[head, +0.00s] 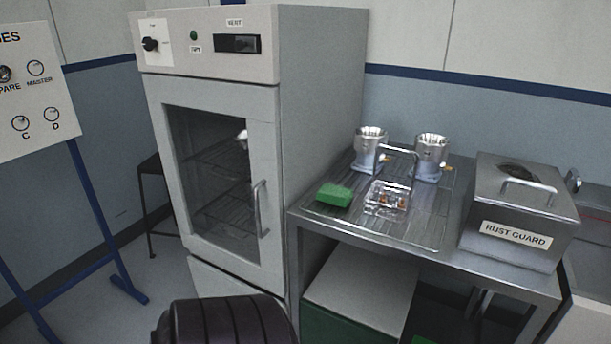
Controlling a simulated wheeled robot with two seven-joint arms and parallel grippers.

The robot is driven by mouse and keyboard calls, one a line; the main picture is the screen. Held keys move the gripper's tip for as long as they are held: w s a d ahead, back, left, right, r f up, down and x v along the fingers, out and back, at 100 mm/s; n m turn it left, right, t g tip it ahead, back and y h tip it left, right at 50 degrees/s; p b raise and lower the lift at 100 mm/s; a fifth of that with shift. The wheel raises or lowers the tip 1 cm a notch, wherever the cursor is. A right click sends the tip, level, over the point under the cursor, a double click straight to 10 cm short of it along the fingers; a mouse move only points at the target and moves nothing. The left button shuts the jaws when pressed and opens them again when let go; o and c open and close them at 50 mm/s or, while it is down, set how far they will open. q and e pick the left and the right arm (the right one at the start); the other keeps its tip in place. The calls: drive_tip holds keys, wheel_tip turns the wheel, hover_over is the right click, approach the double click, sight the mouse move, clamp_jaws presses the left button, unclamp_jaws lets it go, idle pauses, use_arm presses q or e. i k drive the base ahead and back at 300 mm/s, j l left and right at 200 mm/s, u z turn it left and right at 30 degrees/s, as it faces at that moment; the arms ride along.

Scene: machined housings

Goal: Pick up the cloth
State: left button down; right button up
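A small green block-shaped item (334,195), which may be the folded cloth, lies on the left part of the metal table's top. It is near the table's left edge, beside a clear tray (386,199) that holds small parts. No other cloth is plainly visible on the table. Neither of my grippers is in view.
Two metal housings (370,150) (431,158) stand at the back of the metal table (400,232). A lidded "RUST GUARD" box (522,212) stands on its right. A grey cabinet (222,100) with a closed glass door stands left. A blue-legged board (28,95) is far left.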

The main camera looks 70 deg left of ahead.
sight(330, 193)
drive_tip(key=u, duration=2)
drive_tip(key=i+l, duration=0.1)
drive_tip(key=l, duration=0.3)
drive_tip(key=l+u, duration=0.4)
drive_tip(key=l, duration=0.3)
drive_tip(key=l+u, duration=0.45)
drive_tip(key=l, duration=0.3)
